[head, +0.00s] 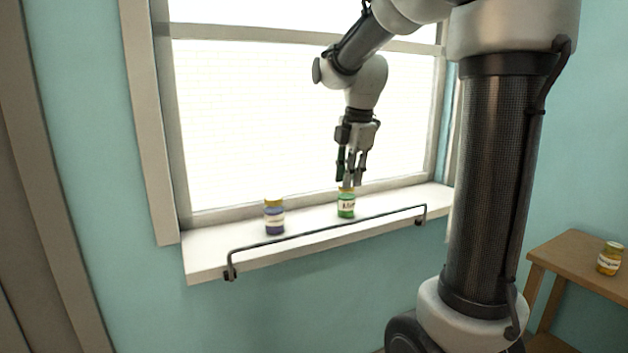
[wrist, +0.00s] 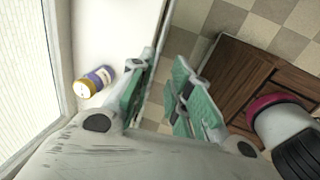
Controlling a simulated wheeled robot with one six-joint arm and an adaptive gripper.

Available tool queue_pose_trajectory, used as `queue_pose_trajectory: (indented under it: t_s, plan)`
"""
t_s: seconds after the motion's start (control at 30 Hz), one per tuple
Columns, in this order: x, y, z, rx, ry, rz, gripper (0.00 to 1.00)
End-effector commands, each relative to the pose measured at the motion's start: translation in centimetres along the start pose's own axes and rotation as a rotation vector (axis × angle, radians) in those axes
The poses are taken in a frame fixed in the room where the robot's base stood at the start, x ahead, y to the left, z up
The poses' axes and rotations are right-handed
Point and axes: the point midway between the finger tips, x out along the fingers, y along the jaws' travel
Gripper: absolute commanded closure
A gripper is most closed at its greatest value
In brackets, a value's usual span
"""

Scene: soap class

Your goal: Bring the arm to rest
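My gripper (head: 353,182) points down just above the green jar (head: 346,206) on the window sill (head: 310,221). In the wrist view my gripper (wrist: 162,82) shows its two green-padded fingers apart, with nothing held between them. The green jar has a yellow lid and a white label and stands upright; I cannot make it out in the wrist view. From the head view I cannot tell whether the fingertips touch its lid.
A purple jar with a yellow lid (head: 274,217) stands left on the sill. A dark rail (head: 330,230) runs along the sill's front edge. The window (head: 260,120) is close behind. A yellow jar (head: 609,258) stands on a wooden table (head: 575,252) at right.

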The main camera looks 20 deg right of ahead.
Motion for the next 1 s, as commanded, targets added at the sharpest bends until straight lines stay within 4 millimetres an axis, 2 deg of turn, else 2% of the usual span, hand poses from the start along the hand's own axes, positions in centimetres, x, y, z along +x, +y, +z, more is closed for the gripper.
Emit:
queue_pose_trajectory:
  t_s: [0.2,0.27,0.37,0.43,0.57,0.73,0.8,0.9,1.0]
  plan:
    - [0.0,0.0,0.0,0.039,0.0,0.0,0.81]
    - [0.0,0.0,0.0,0.112,0.0,0.001,0.81]
    - [0.5,-0.4,0.0,0.336,-0.002,-0.007,0.81]
    - [1.6,-1.9,-0.1,0.553,-0.009,-0.036,0.81]
    - [1.7,-6.5,-0.8,0.99,-0.025,-0.043,0.81]
    - [0.8,-14.8,-2.4,1.506,-0.01,0.006,0.81]
    - [0.6,-17.5,-2.9,1.612,0.014,0.034,0.81]
    - [0.3,-20.2,-3.4,1.638,0.053,0.072,0.81]
    - [-0.2,-21.5,-3.8,1.621,0.091,0.107,0.81]
